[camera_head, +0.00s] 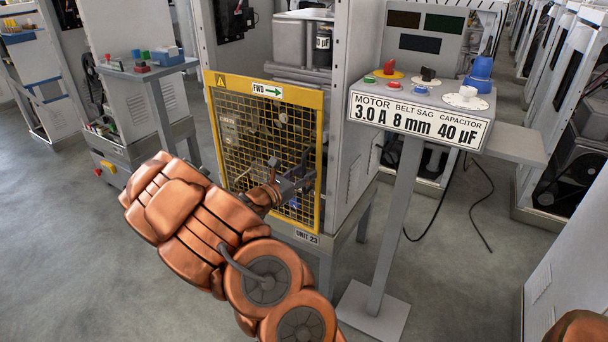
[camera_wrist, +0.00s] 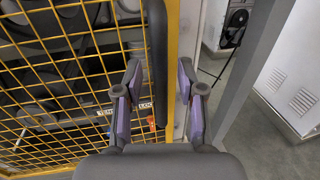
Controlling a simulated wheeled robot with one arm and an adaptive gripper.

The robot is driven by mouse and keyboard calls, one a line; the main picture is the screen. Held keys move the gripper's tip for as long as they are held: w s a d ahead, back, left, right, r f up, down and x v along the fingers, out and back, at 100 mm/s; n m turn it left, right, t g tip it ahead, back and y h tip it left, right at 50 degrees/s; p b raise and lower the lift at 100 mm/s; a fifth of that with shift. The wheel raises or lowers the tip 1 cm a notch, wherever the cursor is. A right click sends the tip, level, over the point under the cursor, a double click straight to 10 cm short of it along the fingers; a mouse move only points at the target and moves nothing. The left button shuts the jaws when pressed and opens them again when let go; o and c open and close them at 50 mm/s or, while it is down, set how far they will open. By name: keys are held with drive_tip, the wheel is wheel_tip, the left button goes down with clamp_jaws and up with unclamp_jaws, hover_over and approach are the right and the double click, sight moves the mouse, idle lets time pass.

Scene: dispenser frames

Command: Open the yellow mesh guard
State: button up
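The yellow mesh guard (camera_head: 226,150) covers the front of the cabinet and looks closed, its frame flush with the cabinet. It fills the left of the wrist view (camera_wrist: 45,44). A dark vertical handle bar (camera_wrist: 156,40) runs along the guard's right edge. My gripper (camera_head: 304,178) is in front of the guard's right side. In the wrist view its fingers (camera_wrist: 160,70) are apart, one on each side of the bar. Whether either finger touches the bar I cannot tell. My arm hides the guard's lower left part in the head view.
A pedestal panel (camera_head: 420,122) with knobs and buttons stands right of the cabinet (camera_head: 352,120). A side table (camera_head: 140,68) with small coloured parts stands at left. A grey post (camera_wrist: 250,60) is close on the right in the wrist view. Floor at left (camera_head: 60,240) is clear.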

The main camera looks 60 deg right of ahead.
drive_tip(key=shift+d, duration=0.1)
clamp_jaws()
idle(0.3)
idle(0.4)
